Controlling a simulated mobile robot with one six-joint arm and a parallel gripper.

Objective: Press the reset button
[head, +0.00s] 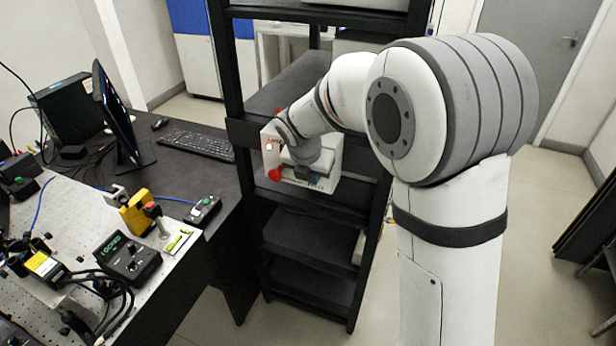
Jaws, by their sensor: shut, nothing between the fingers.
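A white box (322,181) sits on the black shelf rack, with a red round knob (275,174) low on its left side and a small pale button (269,147) above it. I cannot read the labels, so I cannot tell which control is the reset button. My gripper (304,172) is at the front of this box, pointing down toward it, and appears shut and empty. The wrist covers part of the box front, and I cannot tell whether the fingertips touch it.
A black shelf rack (247,133) holds the box. To the left, a dark desk carries a monitor (117,113) and keyboard (197,144).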

